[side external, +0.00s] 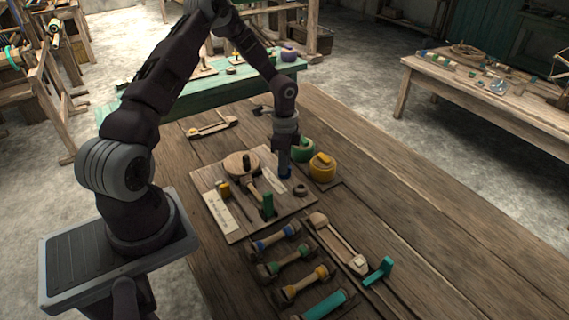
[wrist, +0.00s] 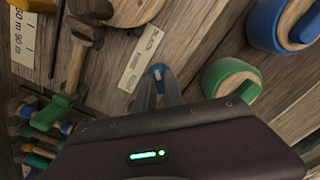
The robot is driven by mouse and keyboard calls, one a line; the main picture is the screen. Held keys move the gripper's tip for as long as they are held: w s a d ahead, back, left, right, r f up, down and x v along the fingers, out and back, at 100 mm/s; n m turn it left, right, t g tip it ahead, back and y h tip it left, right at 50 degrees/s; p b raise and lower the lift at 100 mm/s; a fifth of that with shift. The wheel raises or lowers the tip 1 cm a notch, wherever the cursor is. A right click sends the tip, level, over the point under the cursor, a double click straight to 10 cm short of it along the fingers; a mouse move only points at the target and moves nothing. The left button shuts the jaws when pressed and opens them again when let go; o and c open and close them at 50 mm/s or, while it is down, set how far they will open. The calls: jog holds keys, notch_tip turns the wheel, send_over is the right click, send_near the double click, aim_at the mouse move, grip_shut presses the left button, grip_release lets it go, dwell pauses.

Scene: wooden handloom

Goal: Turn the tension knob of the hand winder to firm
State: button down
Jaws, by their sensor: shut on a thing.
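The hand winder is a wooden board (side external: 237,226) on the bench, with a round wooden disc (side external: 236,165) and a crank with a green handle (side external: 267,206). A small blue knob (side external: 285,174) sits near the board's far right edge. My gripper (side external: 284,167) points down over it. In the wrist view the fingers (wrist: 164,84) are shut on the blue knob (wrist: 158,70), whose top shows between the tips. A pale label (wrist: 141,58) with print and marks lies beside the knob. Its print is hard to read, and the knob's exact setting cannot be told.
A green round thing (side external: 302,149) and a yellow one (side external: 322,168) stand close right of my gripper. Several bobbins (side external: 290,266) and a wooden shuttle (side external: 338,242) lie in front. A dark ring (side external: 300,189) lies near the knob. The bench's right part is clear.

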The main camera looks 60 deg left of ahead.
jog(key=n, duration=0.4)
jog(key=shift+n, duration=2.5)
jog(key=c, duration=1.4)
grip_release()
jog(key=shift+c, duration=0.2)
jog(key=shift+r, duration=0.1)
notch_tip(320, 180, up, 7)
jog(key=shift+f, duration=0.15)
